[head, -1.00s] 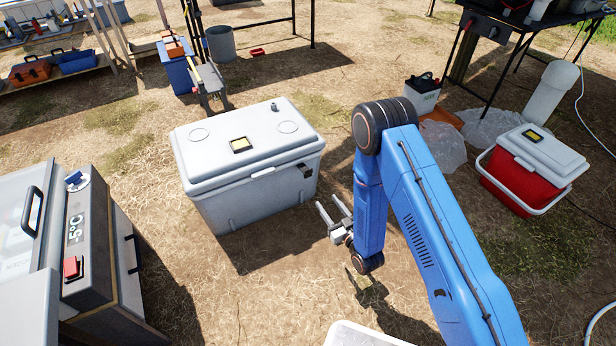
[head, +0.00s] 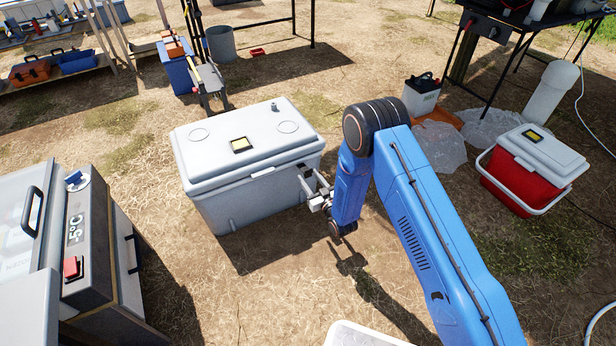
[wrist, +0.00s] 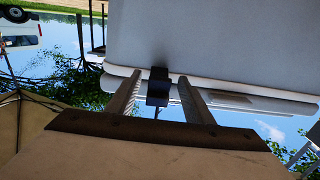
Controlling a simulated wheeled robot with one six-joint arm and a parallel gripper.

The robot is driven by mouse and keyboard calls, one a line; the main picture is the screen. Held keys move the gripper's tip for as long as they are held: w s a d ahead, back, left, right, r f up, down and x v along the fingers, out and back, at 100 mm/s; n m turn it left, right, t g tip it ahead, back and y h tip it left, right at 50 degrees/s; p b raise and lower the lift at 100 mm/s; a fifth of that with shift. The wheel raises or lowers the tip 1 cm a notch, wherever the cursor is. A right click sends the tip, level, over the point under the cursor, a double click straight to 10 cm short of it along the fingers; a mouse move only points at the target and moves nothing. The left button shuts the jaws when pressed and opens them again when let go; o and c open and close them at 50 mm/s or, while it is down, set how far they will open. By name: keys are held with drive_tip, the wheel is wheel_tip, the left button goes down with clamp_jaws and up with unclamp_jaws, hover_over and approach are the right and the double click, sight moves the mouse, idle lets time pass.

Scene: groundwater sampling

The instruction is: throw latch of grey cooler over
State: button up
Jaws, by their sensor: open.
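In the head view my gripper mostly hides the latch. My gripper (head: 312,180) is open at the cooler's right front corner, with one finger on each side of the latch. It also shows in the wrist view (wrist: 160,92). I cannot tell whether a finger touches the latch.
A red cooler with a white lid (head: 532,165) stands at the right. A grey -5°C unit (head: 85,250) is at the left. A white box (head: 421,95) and clear bags (head: 440,145) lie behind my arm. Bare ground is free in front of the grey cooler.

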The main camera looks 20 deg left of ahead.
drive_tip(key=shift+x, duration=0.9)
clamp_jaws()
